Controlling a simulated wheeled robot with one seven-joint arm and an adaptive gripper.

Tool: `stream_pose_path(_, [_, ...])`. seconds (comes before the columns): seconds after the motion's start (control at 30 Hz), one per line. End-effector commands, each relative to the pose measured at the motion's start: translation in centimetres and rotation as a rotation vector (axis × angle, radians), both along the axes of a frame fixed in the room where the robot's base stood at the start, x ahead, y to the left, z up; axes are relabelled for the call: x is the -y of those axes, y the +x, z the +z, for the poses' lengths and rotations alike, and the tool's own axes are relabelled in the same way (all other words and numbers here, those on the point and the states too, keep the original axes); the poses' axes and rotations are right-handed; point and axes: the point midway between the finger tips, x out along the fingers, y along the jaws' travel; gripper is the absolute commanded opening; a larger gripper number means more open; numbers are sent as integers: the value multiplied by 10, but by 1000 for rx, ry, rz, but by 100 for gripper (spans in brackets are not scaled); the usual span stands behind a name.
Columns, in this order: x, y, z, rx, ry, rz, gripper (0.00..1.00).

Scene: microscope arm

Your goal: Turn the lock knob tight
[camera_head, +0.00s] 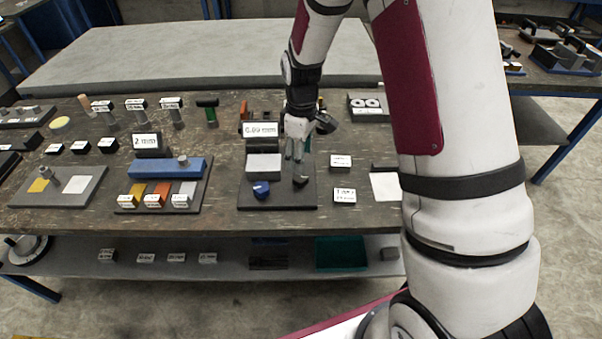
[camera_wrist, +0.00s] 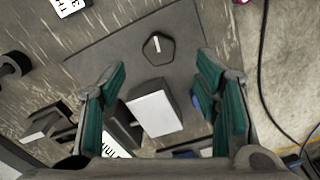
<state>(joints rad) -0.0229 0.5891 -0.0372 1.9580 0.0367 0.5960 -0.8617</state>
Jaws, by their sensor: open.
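A dark, faceted knob with a white line on top (camera_wrist: 158,48) stands on the dark base plate (camera_wrist: 110,45) in the wrist view; it appears to be the lock knob. In the head view this dark knob (camera_head: 300,181) is on the right part of the plate, just below my gripper (camera_head: 296,158). My gripper's teal-padded fingers (camera_wrist: 162,66) are open and empty, with the knob seen between and slightly beyond their tips. I cannot tell the exact height gap. A pale-topped block (camera_head: 263,162) is left of the knob, with a blue knob (camera_head: 261,188) in front of it.
A "0.00 mm" display (camera_head: 261,129) stands behind the block. Small labels (camera_head: 341,161) lie to the right of the plate. A blue bar fixture (camera_head: 165,168) is to the left. In the wrist view the table edge and a dark cable (camera_wrist: 263,80) are at the right.

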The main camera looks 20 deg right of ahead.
Motion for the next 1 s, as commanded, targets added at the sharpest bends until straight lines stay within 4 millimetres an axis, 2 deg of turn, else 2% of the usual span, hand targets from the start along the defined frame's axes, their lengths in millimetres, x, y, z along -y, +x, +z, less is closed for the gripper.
stream_pose_path(0.03, [0, -2, -11, -5, 1, -1, 57])
stream_pose_path(0.2, [0, -1, -42, -4, -1, -1, 57])
stream_pose_path(0.4, [0, 0, -66, -1, 1, -2, 57])
stream_pose_path(0.57, [0, 0, -74, 0, 0, -2, 57])
stream_pose_path(0.83, [0, 0, -74, 1, 0, -2, 57])
stream_pose_path(1.0, [0, 0, -74, 1, 0, -2, 18])
